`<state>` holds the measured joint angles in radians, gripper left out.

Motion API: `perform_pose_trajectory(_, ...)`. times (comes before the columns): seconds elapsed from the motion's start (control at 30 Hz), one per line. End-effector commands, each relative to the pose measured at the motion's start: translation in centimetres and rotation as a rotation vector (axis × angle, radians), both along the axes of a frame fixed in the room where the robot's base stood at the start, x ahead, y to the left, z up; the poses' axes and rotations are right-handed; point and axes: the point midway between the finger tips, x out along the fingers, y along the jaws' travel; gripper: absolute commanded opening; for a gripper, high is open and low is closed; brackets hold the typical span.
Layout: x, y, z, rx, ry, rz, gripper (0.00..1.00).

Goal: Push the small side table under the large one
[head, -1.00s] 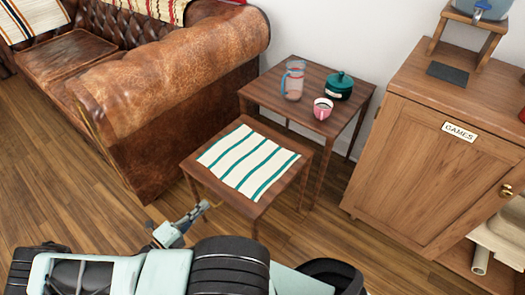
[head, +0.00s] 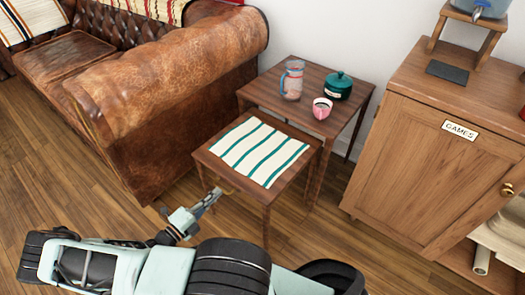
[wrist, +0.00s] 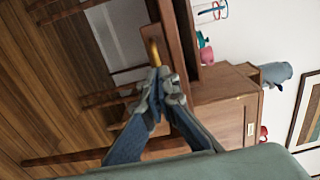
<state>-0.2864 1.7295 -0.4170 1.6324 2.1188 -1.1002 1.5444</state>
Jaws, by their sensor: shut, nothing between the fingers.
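The small side table (head: 224,170) has a dark wooden top with a white cloth striped in green. It stands in front of the large side table (head: 264,91), with its far edge overlapping the large table's near side in the head view; how far under it reaches is hard to tell. My gripper (head: 217,190) is at the small table's near left side, just below the top. Contact cannot be told.
A glass jug (head: 292,80), a pink cup (head: 322,108) and a green pot (head: 338,85) stand on the large table. A leather sofa (head: 170,85) is on the left, a wooden games cabinet (head: 430,165) on the right. The wall is behind. Floor is clear at front left.

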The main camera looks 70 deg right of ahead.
Motion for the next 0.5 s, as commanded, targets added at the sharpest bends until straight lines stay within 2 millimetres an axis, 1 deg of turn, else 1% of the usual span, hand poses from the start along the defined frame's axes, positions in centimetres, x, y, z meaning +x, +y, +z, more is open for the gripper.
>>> perform_pose_trajectory(0.03,-0.3,-0.5,0.0,-0.002,0.001,-0.004,0.0)
perform_pose_trajectory(0.5,-1.1,-3.7,0.0,-0.002,0.001,-0.004,0.0)
